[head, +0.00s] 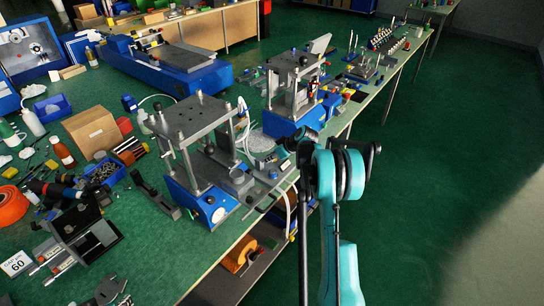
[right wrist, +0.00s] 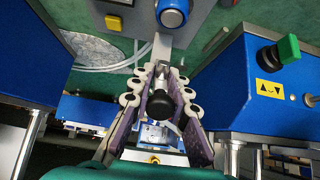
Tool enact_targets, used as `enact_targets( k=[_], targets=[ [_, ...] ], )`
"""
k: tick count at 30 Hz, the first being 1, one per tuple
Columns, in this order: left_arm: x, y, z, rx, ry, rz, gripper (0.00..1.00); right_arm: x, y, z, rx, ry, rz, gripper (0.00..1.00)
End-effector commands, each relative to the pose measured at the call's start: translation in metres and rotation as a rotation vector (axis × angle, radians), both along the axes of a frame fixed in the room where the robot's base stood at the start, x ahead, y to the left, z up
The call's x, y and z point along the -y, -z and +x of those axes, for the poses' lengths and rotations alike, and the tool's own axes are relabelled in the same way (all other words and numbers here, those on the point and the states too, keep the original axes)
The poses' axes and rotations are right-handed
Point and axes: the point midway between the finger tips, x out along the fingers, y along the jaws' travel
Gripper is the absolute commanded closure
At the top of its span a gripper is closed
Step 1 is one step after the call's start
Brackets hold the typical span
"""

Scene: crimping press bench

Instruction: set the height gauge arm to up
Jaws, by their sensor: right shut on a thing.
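My right gripper (head: 292,143) is over the bench's right edge, between two blue-based presses. In the right wrist view its padded fingers (right wrist: 160,100) are closed around a black round knob (right wrist: 160,104). A flat metal bar (right wrist: 161,52) shows just behind the knob and appears to be the height gauge arm. The fingers hide part of the knob and the bar's lower end, so its exact angle cannot be told. In the head view my gripper and wrist cover this spot. My left gripper is in neither view.
The near press (head: 210,200) and the far press (head: 290,120) stand close on both sides. A grey box with a blue button (right wrist: 172,14) is at the top of the right wrist view. Tools and a cardboard box (head: 92,130) fill the left bench. The floor at right is clear.

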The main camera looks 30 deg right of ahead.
Motion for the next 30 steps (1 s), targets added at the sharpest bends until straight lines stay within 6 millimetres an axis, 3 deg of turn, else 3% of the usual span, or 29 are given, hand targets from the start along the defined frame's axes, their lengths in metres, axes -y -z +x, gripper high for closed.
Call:
enact_targets(
  k=[3, 15, 30],
  targets=[
    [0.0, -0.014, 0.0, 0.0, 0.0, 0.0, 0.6, -0.004, -0.009, 0.008, -0.098, -0.003, -0.042, 1.0],
    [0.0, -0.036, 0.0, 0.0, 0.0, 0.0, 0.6, -0.009, -0.015, 0.022, -0.377, -0.001, -0.157, 1.0],
    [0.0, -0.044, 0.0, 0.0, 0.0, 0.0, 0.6, -0.011, -0.015, 0.026, -0.497, -0.001, -0.206, 1.0]
  ],
)
